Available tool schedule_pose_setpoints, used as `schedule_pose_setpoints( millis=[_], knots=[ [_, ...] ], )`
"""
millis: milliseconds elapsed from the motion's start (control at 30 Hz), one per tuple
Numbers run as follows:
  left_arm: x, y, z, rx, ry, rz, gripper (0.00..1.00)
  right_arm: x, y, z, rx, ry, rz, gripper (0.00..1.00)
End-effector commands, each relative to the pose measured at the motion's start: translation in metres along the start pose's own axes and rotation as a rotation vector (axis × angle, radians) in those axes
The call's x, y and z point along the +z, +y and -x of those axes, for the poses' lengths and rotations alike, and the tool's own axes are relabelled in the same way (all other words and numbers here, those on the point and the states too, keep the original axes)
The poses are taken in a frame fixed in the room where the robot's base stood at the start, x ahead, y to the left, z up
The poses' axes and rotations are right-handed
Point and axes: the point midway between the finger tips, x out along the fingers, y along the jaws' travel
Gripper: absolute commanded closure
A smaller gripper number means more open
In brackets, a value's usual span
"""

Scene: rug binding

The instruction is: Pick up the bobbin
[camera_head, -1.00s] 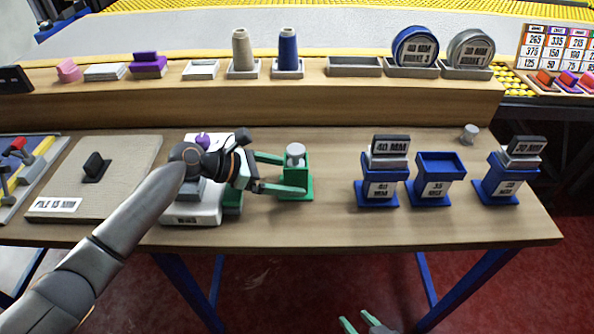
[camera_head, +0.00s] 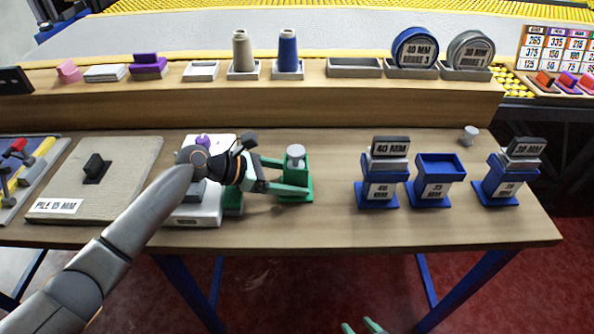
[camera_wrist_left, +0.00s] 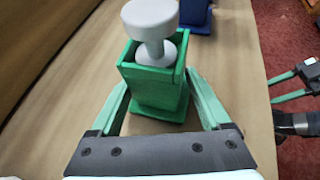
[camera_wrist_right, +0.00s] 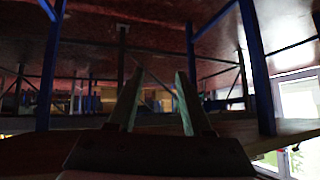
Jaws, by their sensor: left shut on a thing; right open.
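A pale grey bobbin (camera_head: 296,153) stands upright in the open top of a green holder (camera_head: 296,193) on the table. In the left wrist view the bobbin (camera_wrist_left: 150,22) rises above the rim of the green holder (camera_wrist_left: 152,88). My left gripper (camera_head: 288,176) is shut on the green holder, one finger along each side, below the bobbin. A second small grey spool-like piece (camera_head: 469,135) stands at the table's right back. My right gripper (camera_head: 362,327) is open and empty, low in front of the table; its fingers also show in the right wrist view (camera_wrist_right: 161,80).
Blue stands (camera_head: 433,181) with labels stand to the right of the green holder. A white machine (camera_head: 205,212) is under my left arm. A rug sample (camera_head: 125,172) lies at left. A raised shelf (camera_head: 220,101) at the back carries cones and tape rolls. The table front between is clear.

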Motion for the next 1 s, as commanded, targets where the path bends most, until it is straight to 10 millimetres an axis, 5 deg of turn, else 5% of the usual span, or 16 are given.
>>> schedule_pose_setpoints(
  millis=[467, 633, 733, 1000],
  knots=[
    [0.000, 0.000, 0.000, 0.000, 0.000, 0.000, 0.51, -0.006, 0.001, -0.002, 0.001, 0.012, 0.003, 0.50],
    [0.000, 0.000, 0.000, 0.000, 0.000, 0.000, 0.51, -0.006, -0.001, -0.005, -0.009, 0.001, 0.015, 0.33],
    [0.000, 0.000, 0.000, 0.000, 0.000, 0.000, 0.66, -0.012, -0.009, -0.016, -0.041, -0.013, 0.042, 0.22],
    [0.000, 0.000, 0.000, 0.001, 0.000, 0.000, 0.66, -0.047, -0.054, -0.061, -0.240, -0.103, 0.251, 0.19]
  ],
)
